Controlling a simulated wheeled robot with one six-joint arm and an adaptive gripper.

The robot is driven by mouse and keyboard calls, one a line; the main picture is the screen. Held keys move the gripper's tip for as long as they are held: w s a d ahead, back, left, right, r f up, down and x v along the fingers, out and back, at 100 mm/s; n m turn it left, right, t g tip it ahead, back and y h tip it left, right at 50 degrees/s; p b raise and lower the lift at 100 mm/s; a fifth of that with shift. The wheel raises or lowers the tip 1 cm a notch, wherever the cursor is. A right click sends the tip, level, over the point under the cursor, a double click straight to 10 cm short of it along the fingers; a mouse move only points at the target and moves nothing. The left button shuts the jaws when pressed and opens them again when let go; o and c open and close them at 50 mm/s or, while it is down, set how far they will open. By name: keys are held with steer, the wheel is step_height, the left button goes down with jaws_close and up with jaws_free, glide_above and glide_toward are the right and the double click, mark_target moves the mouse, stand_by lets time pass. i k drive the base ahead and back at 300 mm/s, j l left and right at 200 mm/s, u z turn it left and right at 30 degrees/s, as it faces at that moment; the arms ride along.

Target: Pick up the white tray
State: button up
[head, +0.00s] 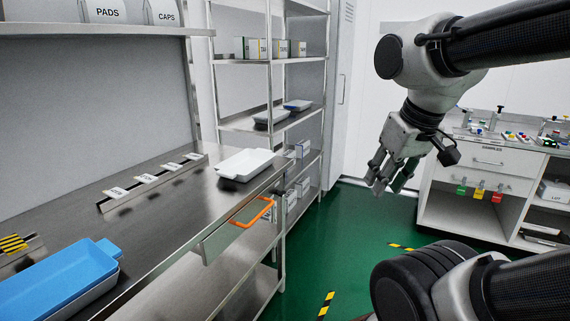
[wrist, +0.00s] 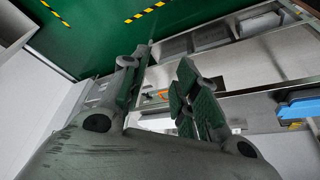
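The white tray (head: 245,163) is a shallow rectangular tray lying flat on the steel bench (head: 190,205), near its right edge in the head view. My gripper (head: 381,178) hangs in the air to the right of the tray, well apart from it, over the green floor. In the wrist view my gripper (wrist: 166,68) has its green-padded fingers spread with nothing between them. A white patch behind the fingers may be the tray, but they hide most of it.
A blue tray (head: 70,275) stands at the bench's near left; it also shows in the wrist view (wrist: 300,107). An orange handle (head: 253,212) sticks out below the bench edge. Labelled slots (head: 150,180) line the bench. A shelf rack (head: 268,124) stands behind, a white cabinet (head: 480,185) right.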

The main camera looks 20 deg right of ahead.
mark_target(241, 166)
steer(key=i, duration=1.1)
steer(key=l+z, duration=0.05)
steer(key=l, duration=0.05)
